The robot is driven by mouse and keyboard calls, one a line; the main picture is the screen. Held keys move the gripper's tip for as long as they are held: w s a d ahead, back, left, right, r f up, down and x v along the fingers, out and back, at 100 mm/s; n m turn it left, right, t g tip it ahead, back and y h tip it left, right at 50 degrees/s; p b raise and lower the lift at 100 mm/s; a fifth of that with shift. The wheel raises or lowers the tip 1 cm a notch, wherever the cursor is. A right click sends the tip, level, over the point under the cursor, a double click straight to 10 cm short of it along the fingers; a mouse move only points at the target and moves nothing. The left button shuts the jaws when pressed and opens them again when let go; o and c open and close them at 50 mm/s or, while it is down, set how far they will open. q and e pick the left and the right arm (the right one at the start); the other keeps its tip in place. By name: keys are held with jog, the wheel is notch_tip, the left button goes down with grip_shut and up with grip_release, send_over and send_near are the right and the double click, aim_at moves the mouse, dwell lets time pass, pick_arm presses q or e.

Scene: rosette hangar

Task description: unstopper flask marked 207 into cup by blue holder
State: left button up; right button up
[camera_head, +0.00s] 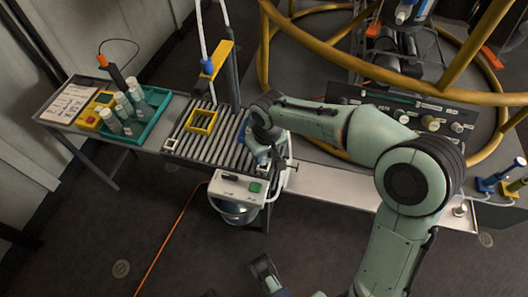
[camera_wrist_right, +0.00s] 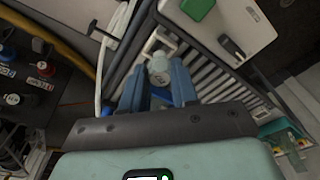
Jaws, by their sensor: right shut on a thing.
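My right gripper (camera_head: 262,150) is over the right end of the roller conveyor. In the right wrist view its blue fingers (camera_wrist_right: 157,92) are shut on a pale, round-topped thing (camera_wrist_right: 158,68), which looks like a flask; no number is legible on it. Several pale green flasks (camera_head: 123,108) stand in a teal tray (camera_head: 158,98) at the left; their marks are too small to read. A blue holder (camera_head: 487,184) stands at the far right. A small pale cup (camera_head: 460,210) is on the ledge left of it. My left gripper (camera_head: 264,270) is low in the picture, apart from everything; its jaw opening is unclear.
A yellow square frame (camera_head: 202,121) lies on the rollers (camera_head: 193,143). A control box with a green button (camera_head: 254,187) sits at the conveyor's front, above a metal bucket (camera_head: 235,212). A yellow post arm (camera_head: 214,60) rises behind. Yellow rails (camera_head: 330,38) curve around the equipment at the back right.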

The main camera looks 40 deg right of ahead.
jog(key=shift+f, duration=0.2)
jog(key=shift+f+b, duration=0.6)
jog(key=shift+f, duration=0.2)
jog(key=shift+f, duration=0.2)
jog(key=o, duration=1.5)
jog(key=shift+c, duration=0.2)
jog(key=shift+r+p, duration=2.55)
jog(key=shift+r, duration=0.5)
